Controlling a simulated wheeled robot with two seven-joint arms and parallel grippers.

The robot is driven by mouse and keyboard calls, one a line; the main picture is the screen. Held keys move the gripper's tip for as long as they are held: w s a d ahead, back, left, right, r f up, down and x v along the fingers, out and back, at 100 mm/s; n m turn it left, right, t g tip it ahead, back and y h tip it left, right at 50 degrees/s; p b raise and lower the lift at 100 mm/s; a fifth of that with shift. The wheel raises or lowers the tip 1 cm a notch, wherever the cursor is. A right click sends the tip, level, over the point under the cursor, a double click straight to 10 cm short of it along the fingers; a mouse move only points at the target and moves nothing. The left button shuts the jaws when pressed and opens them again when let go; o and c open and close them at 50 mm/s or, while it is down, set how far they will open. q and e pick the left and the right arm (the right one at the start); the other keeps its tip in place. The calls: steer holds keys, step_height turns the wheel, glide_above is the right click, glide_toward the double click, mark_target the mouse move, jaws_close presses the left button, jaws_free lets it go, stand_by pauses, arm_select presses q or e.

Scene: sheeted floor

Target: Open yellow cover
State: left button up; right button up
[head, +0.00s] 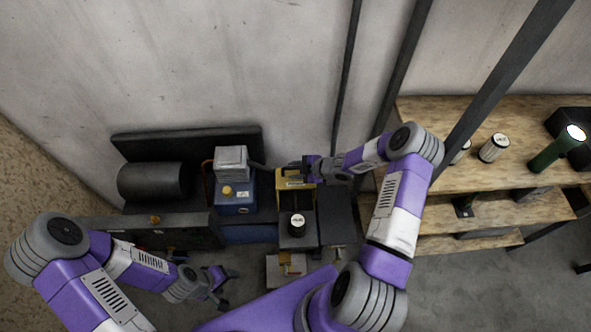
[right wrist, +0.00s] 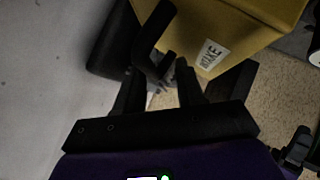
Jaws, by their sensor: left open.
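The yellow cover (head: 293,180) is on the machine block in the middle of the head view. In the right wrist view, the yellow box face (right wrist: 245,28) fills the upper right and bears a white label. My right gripper (head: 307,168) is at the cover's upper right edge. In the right wrist view its dark fingers (right wrist: 158,88) stand apart, close to a black bent bar (right wrist: 155,35) beside the yellow face. Whether they hold the bar is unclear. My left gripper (head: 218,288) is open and empty, low over the floor at the lower left, away from the cover.
A blue unit (head: 235,197) and a dark cylinder (head: 152,181) are to the left. A wooden shelf (head: 430,170) with canisters and a green flashlight (head: 556,149) stands right, behind dark posts.

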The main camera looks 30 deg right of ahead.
steer(key=shift+d, duration=0.1)
steer(key=p+v, duration=0.1)
steer(key=v, duration=0.6)
steer(key=shift+s+r, duration=0.2)
steer(key=s+a+f+m+g+b, duration=0.1)
steer(key=s+a+f+m, duration=0.1)
steer(key=a+m, duration=0.4)
steer(key=s+a+f+m+g, duration=0.1)
steer(key=s+a+f+m, duration=0.2)
steer(key=a, duration=0.5)
steer(key=s+a+f+m+g+h, duration=0.1)
steer(key=s+a+f+m+g, duration=0.1)
steer(key=s+m, duration=0.3)
steer(key=s+a+f+m+g+h+b, duration=0.1)
steer(key=s+a+m+g, duration=0.2)
steer(key=s, duration=0.7)
steer(key=shift+s+a+f+m+g+h, duration=0.35)
steer(key=shift+a+m, duration=0.35)
steer(key=shift+m, duration=0.3)
steer(key=shift+w, duration=0.15)
